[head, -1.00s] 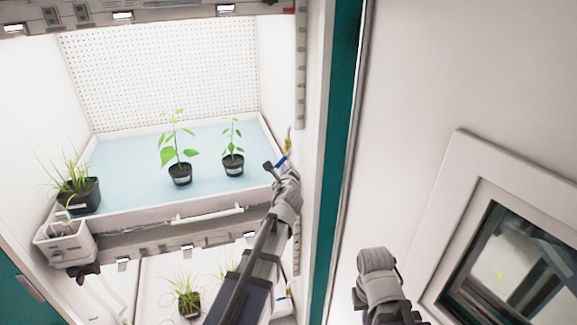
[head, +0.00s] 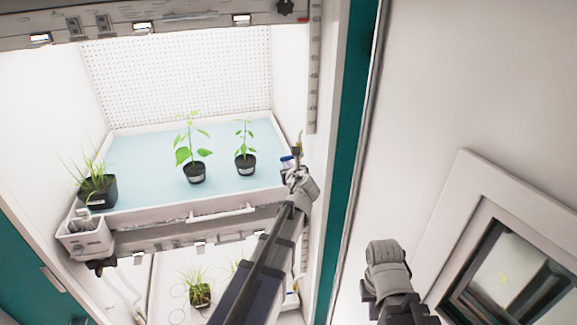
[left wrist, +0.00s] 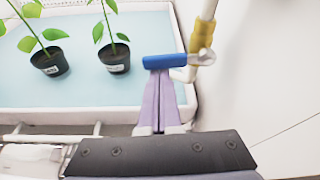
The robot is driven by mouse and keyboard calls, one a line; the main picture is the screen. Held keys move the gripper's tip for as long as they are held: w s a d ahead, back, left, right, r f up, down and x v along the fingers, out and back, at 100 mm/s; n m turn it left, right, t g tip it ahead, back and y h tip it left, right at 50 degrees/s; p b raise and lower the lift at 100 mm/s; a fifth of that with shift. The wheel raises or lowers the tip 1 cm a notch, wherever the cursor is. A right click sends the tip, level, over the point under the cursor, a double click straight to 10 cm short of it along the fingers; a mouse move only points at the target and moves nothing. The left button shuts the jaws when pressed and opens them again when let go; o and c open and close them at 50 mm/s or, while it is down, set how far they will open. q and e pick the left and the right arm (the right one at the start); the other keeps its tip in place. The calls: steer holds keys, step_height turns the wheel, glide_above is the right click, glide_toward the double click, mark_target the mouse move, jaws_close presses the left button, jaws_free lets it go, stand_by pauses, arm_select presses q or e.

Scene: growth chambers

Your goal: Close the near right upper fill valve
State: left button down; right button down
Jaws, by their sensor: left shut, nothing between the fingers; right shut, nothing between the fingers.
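My left gripper (head: 291,174) is at this valve. Its shut fingers (left wrist: 160,74) end just at the handle's near side with nothing between them; I cannot tell if they touch it. My right gripper (head: 385,256) is far from the valve, in front of the white wall; its fingers are mostly hidden.
Two potted seedlings (head: 195,172) stand on the blue tray surface, left of the valve. A grassy pot (head: 97,190) and a white box (head: 84,236) are at the tray's left. A lower shelf holds another grassy pot (head: 200,294). A teal post (head: 350,150) edges the chamber's right side.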

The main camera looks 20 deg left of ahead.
arm_select(q)
steer(key=shift+r, duration=0.15)
arm_select(e)
steer(key=shift+r, duration=0.15)
stand_by(0.5)
